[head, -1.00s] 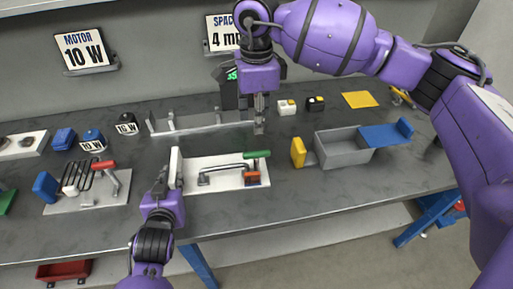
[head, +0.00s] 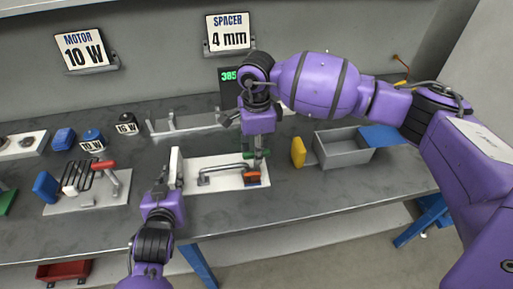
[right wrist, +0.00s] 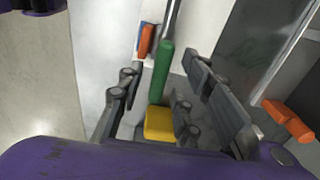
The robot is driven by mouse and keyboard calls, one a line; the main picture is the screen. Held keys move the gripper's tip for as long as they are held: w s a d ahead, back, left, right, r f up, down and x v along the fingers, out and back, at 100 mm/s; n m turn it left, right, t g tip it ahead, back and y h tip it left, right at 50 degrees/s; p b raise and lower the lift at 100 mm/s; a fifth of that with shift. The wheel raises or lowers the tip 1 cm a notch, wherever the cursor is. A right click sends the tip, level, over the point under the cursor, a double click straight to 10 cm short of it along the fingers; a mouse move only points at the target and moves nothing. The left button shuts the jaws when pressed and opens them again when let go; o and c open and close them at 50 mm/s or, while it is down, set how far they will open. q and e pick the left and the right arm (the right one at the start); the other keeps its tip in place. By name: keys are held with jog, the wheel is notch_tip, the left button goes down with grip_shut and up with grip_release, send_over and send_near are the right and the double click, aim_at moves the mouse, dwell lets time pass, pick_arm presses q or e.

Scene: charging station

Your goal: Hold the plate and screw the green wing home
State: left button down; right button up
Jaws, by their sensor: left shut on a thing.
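The white plate (head: 225,182) lies on the bench in the head view, with a bent grey rod and an orange block (head: 252,176) on it. My left gripper (head: 174,182) is shut on the plate's upright white end piece (head: 176,163). The green wing (head: 247,155) is at the plate's far right, partly hidden by my right gripper (head: 259,158). In the right wrist view the wing is a green bar (right wrist: 162,75) between the spread fingers of my right gripper (right wrist: 150,110). I see no clear contact between them.
A yellow block (head: 298,152) and a grey open box (head: 342,150) stand to the right of the plate. A grey fixture (head: 180,127) lies behind it. Another plate with a red handle (head: 104,164) is at the left. Bare bench lies in front.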

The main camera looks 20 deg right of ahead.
grip_shut()
